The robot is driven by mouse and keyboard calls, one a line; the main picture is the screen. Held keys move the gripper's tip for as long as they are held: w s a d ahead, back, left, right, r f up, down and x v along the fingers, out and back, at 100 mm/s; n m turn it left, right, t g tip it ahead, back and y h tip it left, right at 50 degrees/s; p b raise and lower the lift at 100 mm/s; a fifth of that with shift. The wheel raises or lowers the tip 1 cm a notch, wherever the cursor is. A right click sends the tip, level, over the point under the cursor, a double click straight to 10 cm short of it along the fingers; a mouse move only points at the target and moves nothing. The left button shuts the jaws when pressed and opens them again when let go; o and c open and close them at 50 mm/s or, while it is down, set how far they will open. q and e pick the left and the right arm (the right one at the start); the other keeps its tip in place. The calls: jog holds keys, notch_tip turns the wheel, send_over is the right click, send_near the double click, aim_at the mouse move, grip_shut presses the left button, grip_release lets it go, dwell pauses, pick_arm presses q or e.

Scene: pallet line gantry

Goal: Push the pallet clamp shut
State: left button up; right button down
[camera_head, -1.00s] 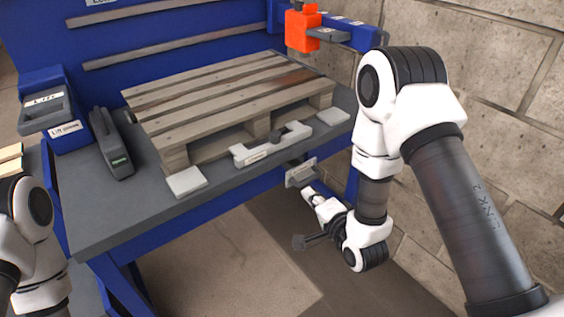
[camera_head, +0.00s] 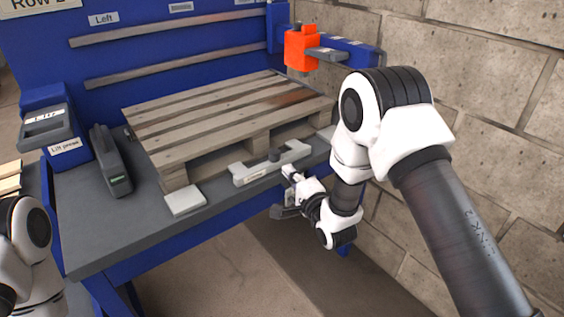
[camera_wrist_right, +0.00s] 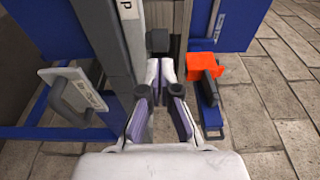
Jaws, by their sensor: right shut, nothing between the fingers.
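The pallet clamp (camera_head: 252,174) is a light grey bar with a dark knob (camera_head: 274,155), lying along the table's front edge before the wooden pallet (camera_head: 220,110). My right gripper (camera_head: 288,172) is shut and empty, just in front of the clamp's right part. In the right wrist view the gripper's closed fingertips (camera_wrist_right: 160,66) point at the dark knob (camera_wrist_right: 157,40); I cannot tell whether they touch it. A grey bar with a "P" label (camera_wrist_right: 127,10) runs beside them on the left. My left arm shows at the lower left, but its gripper is out of view.
A grey handle (camera_wrist_right: 72,95) on a labelled plate is to the left in the wrist view. An orange block (camera_head: 300,48) on a blue arm is at the back right. A lift press box (camera_head: 55,130) and a dark device (camera_head: 110,162) stand left of the pallet. Floor before the table is clear.

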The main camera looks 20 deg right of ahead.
aim_at(275, 157)
jog(key=w, duration=0.5)
jog(key=shift+a, duration=0.4)
jog(key=w, duration=0.1)
jog(key=w+a, duration=0.1)
jog(key=w+b, duration=0.1)
jog(key=w, duration=0.1)
jog(key=shift+a, duration=0.25)
jog(key=shift+r, duration=0.15)
